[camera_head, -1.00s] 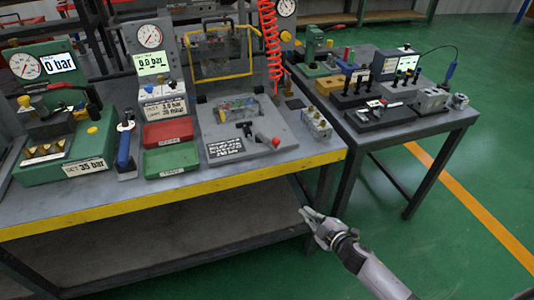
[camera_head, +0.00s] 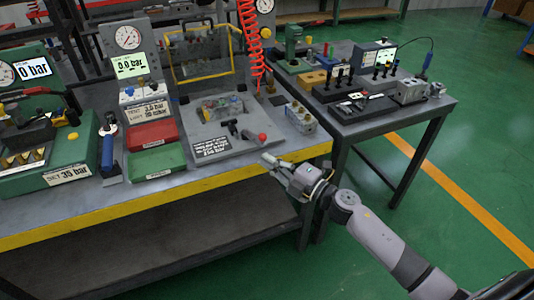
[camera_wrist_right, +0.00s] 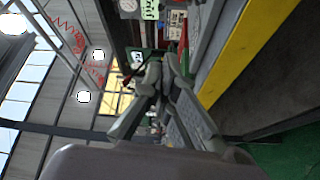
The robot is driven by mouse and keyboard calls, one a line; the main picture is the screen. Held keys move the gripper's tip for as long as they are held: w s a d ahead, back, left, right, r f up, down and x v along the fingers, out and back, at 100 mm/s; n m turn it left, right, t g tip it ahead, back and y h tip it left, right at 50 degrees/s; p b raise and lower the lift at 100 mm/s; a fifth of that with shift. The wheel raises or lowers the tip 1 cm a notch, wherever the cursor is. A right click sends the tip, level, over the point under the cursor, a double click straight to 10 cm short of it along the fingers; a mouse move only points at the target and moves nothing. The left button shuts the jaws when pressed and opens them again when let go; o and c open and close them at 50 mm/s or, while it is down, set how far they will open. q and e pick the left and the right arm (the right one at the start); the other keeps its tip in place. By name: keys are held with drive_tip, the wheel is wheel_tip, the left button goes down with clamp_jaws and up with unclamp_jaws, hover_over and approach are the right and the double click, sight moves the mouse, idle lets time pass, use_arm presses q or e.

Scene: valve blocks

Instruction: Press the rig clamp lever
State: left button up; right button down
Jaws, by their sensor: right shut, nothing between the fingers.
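The clamp lever (camera_head: 246,134) is black with a red ball knob (camera_head: 262,137) and sits at the front right of the grey rig plate (camera_head: 196,138) on the near bench. My right gripper (camera_head: 267,159) is in front of the bench's yellow edge, just below the red knob in the head view, and appears apart from it. Its fingers are shut and empty. In the right wrist view the shut fingers (camera_wrist_right: 163,72) point towards the bench; I cannot make out the lever there. My left gripper is not in view.
A valve block (camera_head: 300,116) stands right of the rig plate. Red (camera_head: 152,133) and green (camera_head: 158,160) trays lie to its left. A red coiled hose (camera_head: 250,40) hangs behind. The yellow bench edge (camera_head: 130,205) runs beneath my gripper. Green floor is open to the right.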

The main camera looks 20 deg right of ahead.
sight(258, 143)
drive_tip(key=f+x, duration=0.1)
drive_tip(key=x, duration=0.8)
drive_tip(key=d, duration=0.4)
drive_tip(key=shift+w+r, duration=0.1)
drive_tip(key=shift+w, duration=0.1)
drive_tip(key=shift+d, duration=0.1)
